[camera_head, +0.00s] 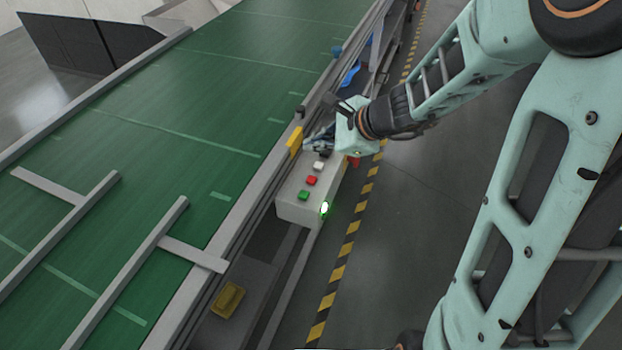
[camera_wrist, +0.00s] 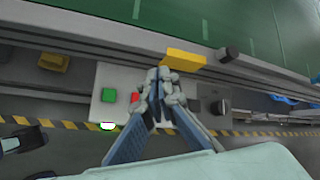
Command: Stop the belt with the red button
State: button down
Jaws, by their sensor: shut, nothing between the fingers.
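The control box (camera_head: 296,205) is a pale grey box fixed along the right side of the belt. On its top are a green button (camera_head: 303,195), a red button (camera_head: 311,181) and a white button (camera_head: 319,166). A green lamp (camera_head: 324,208) glows on its side. My gripper (camera_head: 318,140) is shut and empty over the far end of the box. In the wrist view, my gripper (camera_wrist: 162,75) is just right of the red button (camera_wrist: 135,97), with the green button (camera_wrist: 109,95) further left. The white button is hidden there. I cannot tell whether the fingertips touch the box.
The green belt (camera_head: 215,110) runs along the left, with grey guide rails (camera_head: 130,250) over it. A yellow block (camera_head: 295,140) sits on the belt's side frame near my gripper. A yellow pedal-like part (camera_head: 228,299) lies lower. Striped floor tape (camera_head: 345,250) borders free floor.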

jog(key=b, duration=0.6)
send_over(313, 180)
notch_tip(313, 180, down, 7)
jog(key=shift+f, duration=0.1)
jog(key=shift+f+b, duration=0.55)
jog(key=shift+f, duration=0.05)
dwell(0.5)
jog(key=shift+f+b, duration=0.4)
jog(key=shift+b, duration=0.15)
jog(key=shift+f+b, duration=0.45)
jog(key=shift+b, duration=0.05)
dwell(0.5)
jog(key=shift+r, duration=0.1)
jog(key=shift+r+p, duration=0.65)
jog(key=shift+r, duration=0.15)
